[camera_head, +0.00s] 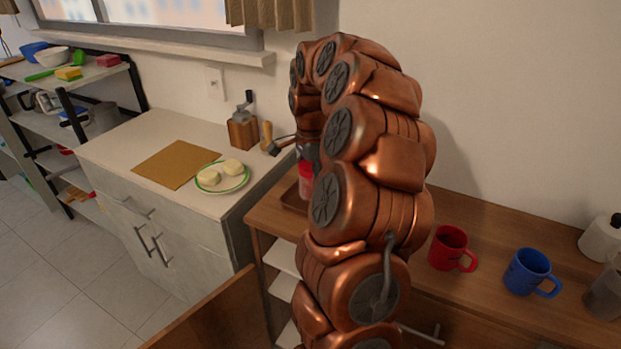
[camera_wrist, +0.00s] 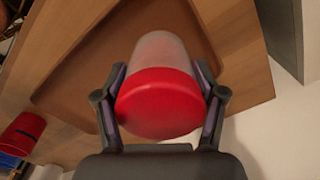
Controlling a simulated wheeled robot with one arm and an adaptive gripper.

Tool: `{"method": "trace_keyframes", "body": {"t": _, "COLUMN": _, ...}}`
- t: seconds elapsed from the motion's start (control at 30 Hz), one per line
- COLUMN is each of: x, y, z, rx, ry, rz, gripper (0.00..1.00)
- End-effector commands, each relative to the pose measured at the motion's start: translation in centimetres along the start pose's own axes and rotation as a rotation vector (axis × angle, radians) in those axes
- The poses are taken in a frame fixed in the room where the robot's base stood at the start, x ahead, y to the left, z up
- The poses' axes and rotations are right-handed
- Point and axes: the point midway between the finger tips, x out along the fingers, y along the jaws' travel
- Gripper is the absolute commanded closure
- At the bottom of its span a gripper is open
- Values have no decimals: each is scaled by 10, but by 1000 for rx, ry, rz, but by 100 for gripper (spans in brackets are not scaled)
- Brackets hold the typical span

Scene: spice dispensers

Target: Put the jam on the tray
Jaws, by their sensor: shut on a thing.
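The jam is a jar with a red lid (camera_wrist: 158,103) and a pale, cloudy body (camera_wrist: 160,50). In the wrist view my gripper (camera_wrist: 162,95) is shut on it, with one finger on each side near the lid. In the head view the jam (camera_head: 306,172) shows as a small red patch beside my arm, which hides most of my gripper. The brown tray (camera_head: 290,201) lies at the left end of the wooden counter, partly hidden by my arm. In the wrist view the tray (camera_wrist: 85,75) is behind the jar. I cannot tell whether the jar touches it.
A red mug (camera_head: 452,248) and a blue mug (camera_head: 530,272) stand on the wooden counter (camera_head: 480,225) to the right.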

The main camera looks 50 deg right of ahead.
Motion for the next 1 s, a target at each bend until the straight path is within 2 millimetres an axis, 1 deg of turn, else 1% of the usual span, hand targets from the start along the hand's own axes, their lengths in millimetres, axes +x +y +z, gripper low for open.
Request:
{"method": "trace_keyframes", "body": {"t": 0.1, "x": 9, "y": 0, "z": 0, "rx": 1, "ry": -2, "rz": 1, "gripper": 93}}
{"method": "trace_keyframes", "body": {"t": 0.5, "x": 15, "y": 0, "z": 0, "rx": 2, "ry": 0, "rz": -2, "gripper": 93}}
{"method": "trace_keyframes", "body": {"t": 0.53, "x": 14, "y": 0, "z": 0, "rx": 2, "ry": 0, "rz": -2, "gripper": 28}}
{"method": "trace_keyframes", "body": {"t": 0.7, "x": 13, "y": 0, "z": 0, "rx": 1, "ry": -1, "rz": -2, "gripper": 10}}
{"method": "trace_keyframes", "body": {"t": 0.77, "x": 13, "y": 0, "z": 0, "rx": 1, "ry": -1, "rz": -1, "gripper": 5}}
{"method": "trace_keyframes", "body": {"t": 1.0, "x": 13, "y": 0, "z": 0, "rx": 1, "ry": -1, "rz": -1, "gripper": 5}}
